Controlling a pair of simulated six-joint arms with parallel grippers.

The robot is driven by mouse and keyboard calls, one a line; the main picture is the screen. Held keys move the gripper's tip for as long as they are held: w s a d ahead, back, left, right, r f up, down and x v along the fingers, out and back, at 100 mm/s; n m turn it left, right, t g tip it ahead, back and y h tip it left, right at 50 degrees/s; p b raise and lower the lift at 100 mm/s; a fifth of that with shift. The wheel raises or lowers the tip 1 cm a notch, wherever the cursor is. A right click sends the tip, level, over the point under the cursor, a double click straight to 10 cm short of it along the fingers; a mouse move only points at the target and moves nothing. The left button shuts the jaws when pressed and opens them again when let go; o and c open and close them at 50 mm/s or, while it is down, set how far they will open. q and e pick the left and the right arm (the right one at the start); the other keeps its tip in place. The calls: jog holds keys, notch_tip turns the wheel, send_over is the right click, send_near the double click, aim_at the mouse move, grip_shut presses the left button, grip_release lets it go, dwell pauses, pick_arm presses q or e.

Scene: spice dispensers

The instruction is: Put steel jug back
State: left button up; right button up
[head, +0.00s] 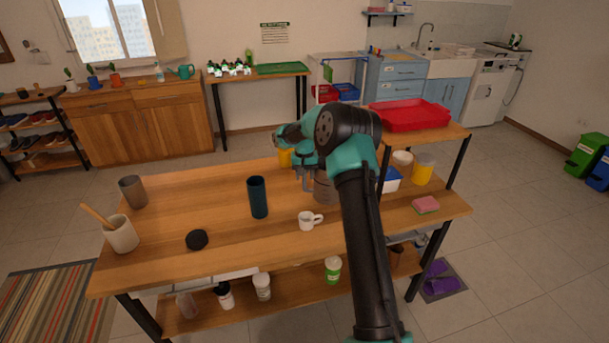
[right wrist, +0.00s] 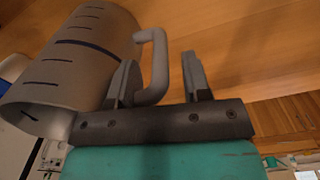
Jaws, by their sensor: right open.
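The steel jug (head: 323,189) stands on the wooden table, partly hidden behind my right arm. In the right wrist view the grey jug (right wrist: 75,65) has dark graduation marks and a curved handle (right wrist: 158,65). My right gripper (head: 306,180) is open beside the jug on its handle side. In the wrist view the handle lies between the spread fingers of the gripper (right wrist: 158,62), with one finger between the handle and the jug's body. I cannot tell whether the fingers touch it. My left gripper is in neither view.
A dark blue tumbler (head: 258,197), white mug (head: 308,221), black lid (head: 197,240), brown cup (head: 132,191) and utensil crock (head: 120,234) stand on the table. A pink-green sponge (head: 426,205) lies at right. A red tray (head: 408,116) sits on the raised shelf. The table's front middle is clear.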

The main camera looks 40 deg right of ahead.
jog(key=shift+r, duration=0.1)
notch_tip(320, 180, up, 12)
dwell(0.6)
dwell(0.4)
